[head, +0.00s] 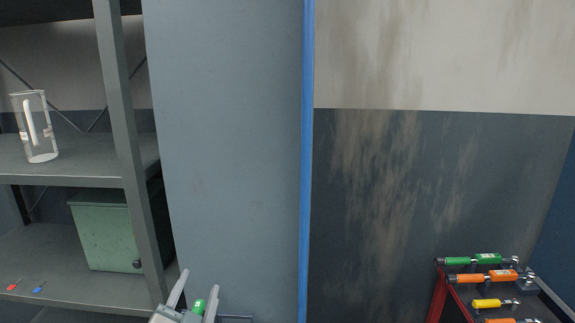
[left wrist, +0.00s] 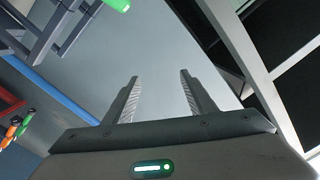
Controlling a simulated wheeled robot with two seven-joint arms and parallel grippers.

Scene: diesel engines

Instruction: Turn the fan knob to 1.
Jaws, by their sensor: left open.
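No fan knob can be made out in either view. My left gripper (head: 201,279) is at the bottom of the head view, left of centre, in front of the grey-blue panel (head: 230,150). Its two fingers are apart with nothing between them. The left wrist view shows the same open, empty fingers (left wrist: 159,78) against a plain pale surface. My right gripper cannot be made out in the head view.
A grey metal shelf (head: 122,100) on the left holds a clear glass cylinder (head: 40,128) and a green box (head: 103,232). A blue vertical strip (head: 306,160) edges the panel. A red cart (head: 437,296) with several coloured-handled tools stands at lower right.

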